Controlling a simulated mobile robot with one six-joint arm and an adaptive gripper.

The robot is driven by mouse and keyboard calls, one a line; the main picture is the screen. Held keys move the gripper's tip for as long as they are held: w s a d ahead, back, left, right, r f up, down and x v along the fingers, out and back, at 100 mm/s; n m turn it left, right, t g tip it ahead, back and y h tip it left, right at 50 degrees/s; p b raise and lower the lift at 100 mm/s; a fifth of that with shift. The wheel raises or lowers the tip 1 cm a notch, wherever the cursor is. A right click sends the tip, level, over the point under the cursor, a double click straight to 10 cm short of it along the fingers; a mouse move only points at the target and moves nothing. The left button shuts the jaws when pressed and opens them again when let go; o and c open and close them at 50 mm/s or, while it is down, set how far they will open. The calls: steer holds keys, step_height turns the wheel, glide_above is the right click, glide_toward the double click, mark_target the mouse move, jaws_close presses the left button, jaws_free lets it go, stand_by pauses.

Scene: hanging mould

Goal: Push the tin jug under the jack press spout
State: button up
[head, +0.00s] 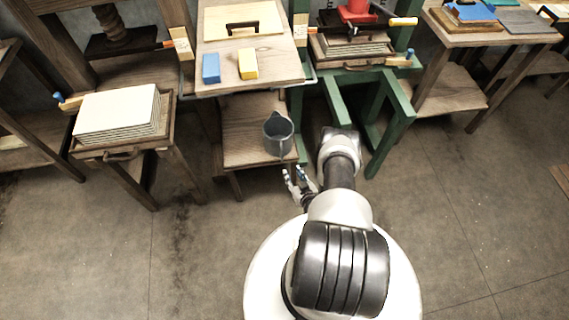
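The tin jug (278,136) is dark grey and stands upright on the low wooden stool (240,150), near its right side. My gripper (299,180) is just in front of the stool, below and a little right of the jug in the picture. Its two fingers are spread apart with nothing seen between them, and it looks clear of the jug. The green jack press (335,100) stands to the right of the stool, with a red jack (357,12) at its top. I cannot make out its spout for certain.
A wooden table with a blue block (211,68) and a yellow block (248,64) stands behind the stool. A stack of pale sheets (117,112) lies on a stand at left. Green press legs (391,140) stand close right of my arm. The front floor is open.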

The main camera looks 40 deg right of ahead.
steer(key=b+x, duration=0.4)
steer(key=x, duration=0.8)
steer(key=shift+w+b, duration=0.2)
steer(key=shift+b, duration=0.1)
steer(key=shift+f, duration=0.1)
jaws_close()
